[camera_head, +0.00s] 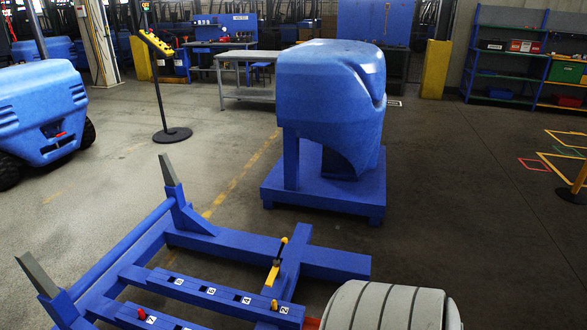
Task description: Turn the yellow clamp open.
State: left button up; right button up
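The yellow clamp (272,275) sits on the short blue cross beam of the low fixture frame (330,263), in the lower middle of the head view. Its yellow lower part slants down to the left, and a dark part with a yellow tip (284,240) rises above it. I cannot tell from this view whether the clamp is open or shut. A grey ribbed cylinder (390,305), cut off by the bottom edge, lies just right of the frame. Neither of my grippers shows in the head view.
Numbered rails (210,290) with red and orange pegs run left of the clamp. Two grey uprights (167,170) stand on the frame. A blue machine body (330,95) on a blue base is behind. Open floor (450,200) lies to the right.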

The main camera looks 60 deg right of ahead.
aim_at(275, 273)
jog(key=z, duration=2)
jog(key=l+z, duration=0.6)
jog(key=z, duration=0.25)
jog(key=i+l+z, duration=0.25)
jog(key=i+l, duration=0.55)
jog(key=i+l+z, duration=0.2)
jog(key=i+l, duration=0.5)
jog(key=i, duration=0.2)
jog(key=i+j+u, duration=0.1)
jog(key=i+u, duration=0.35)
jog(key=i+l+u, duration=0.15)
jog(key=i+u, duration=0.35)
jog(key=i+l+u, duration=0.3)
jog(key=i+u, duration=0.3)
jog(key=u, duration=0.35)
jog(key=i+u, duration=0.2)
jog(key=u, duration=0.25)
jog(key=i+l+u, duration=0.1)
jog(key=u, duration=0.4)
jog(key=i+l+u, duration=0.15)
jog(key=u, duration=0.3)
